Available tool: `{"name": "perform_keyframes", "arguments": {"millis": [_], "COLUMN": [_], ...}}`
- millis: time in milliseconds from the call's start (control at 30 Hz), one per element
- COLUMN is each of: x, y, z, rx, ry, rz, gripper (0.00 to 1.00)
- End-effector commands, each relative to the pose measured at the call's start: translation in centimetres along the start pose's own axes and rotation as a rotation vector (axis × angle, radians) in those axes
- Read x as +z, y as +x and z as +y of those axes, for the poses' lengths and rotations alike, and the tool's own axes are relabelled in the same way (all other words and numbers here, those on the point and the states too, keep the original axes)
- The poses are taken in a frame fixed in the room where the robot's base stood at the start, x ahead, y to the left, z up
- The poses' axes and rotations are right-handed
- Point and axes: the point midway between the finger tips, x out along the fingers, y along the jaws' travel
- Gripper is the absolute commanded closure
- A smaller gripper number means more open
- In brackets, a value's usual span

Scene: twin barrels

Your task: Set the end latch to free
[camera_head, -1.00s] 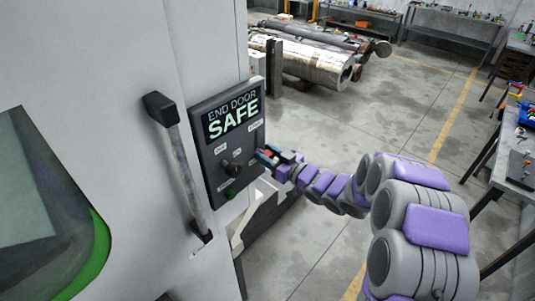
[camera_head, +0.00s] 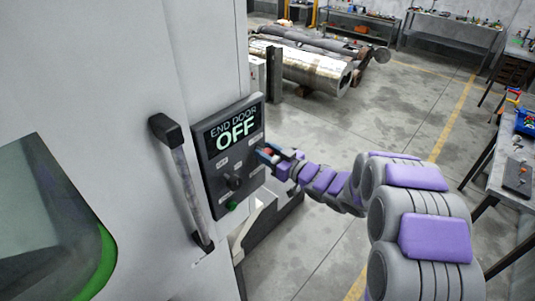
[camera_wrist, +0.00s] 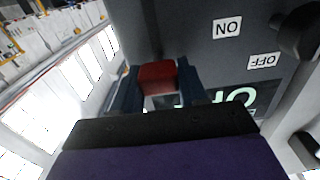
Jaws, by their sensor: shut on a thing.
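A dark control panel (camera_head: 212,182) on the white machine carries a lit display (camera_head: 235,130) that reads "END DOOR OFF". A black rotary knob (camera_head: 234,183) sits mid-panel; it also shows at the upper right of the wrist view (camera_wrist: 300,32), near the "ON" and "OFF" labels. My gripper (camera_head: 267,153) is at the panel's right edge. In the wrist view its blue fingers (camera_wrist: 158,88) are shut on a red switch piece (camera_wrist: 158,77). The panel's small label words are too blurred to read in the head view, and which part is the end latch cannot be told.
A green button (camera_head: 231,205) sits low on the panel. A door handle (camera_head: 185,180) stands out just left of it. Metal cylinders (camera_head: 315,65) lie at the back. A workbench (camera_head: 510,170) stands at right; the floor between is clear.

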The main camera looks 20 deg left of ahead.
Motion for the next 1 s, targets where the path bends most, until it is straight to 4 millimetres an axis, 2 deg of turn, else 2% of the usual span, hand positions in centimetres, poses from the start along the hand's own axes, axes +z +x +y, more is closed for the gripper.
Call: {"name": "perform_keyframes", "arguments": {"millis": [133, 167, 367, 733, 867, 1000], "x": [-0.6, -0.6, -0.5, -0.4, -0.4, -0.2], "y": [0.0, 0.1, 0.0, -0.8, -2.5, -5.3], "z": [0.2, 0.2, 0.1, 0.1, 0.2, 0.2], "rx": [0.004, 0.005, 0.003, 0.003, 0.004, 0.006], "ry": [-0.005, -0.005, -0.005, -0.004, -0.005, -0.004], "rz": [0.014, 0.015, 0.012, 0.01, 0.011, 0.007], "gripper": [1.0, 0.57, 0.38, 0.36, 0.36, 0.36]}}
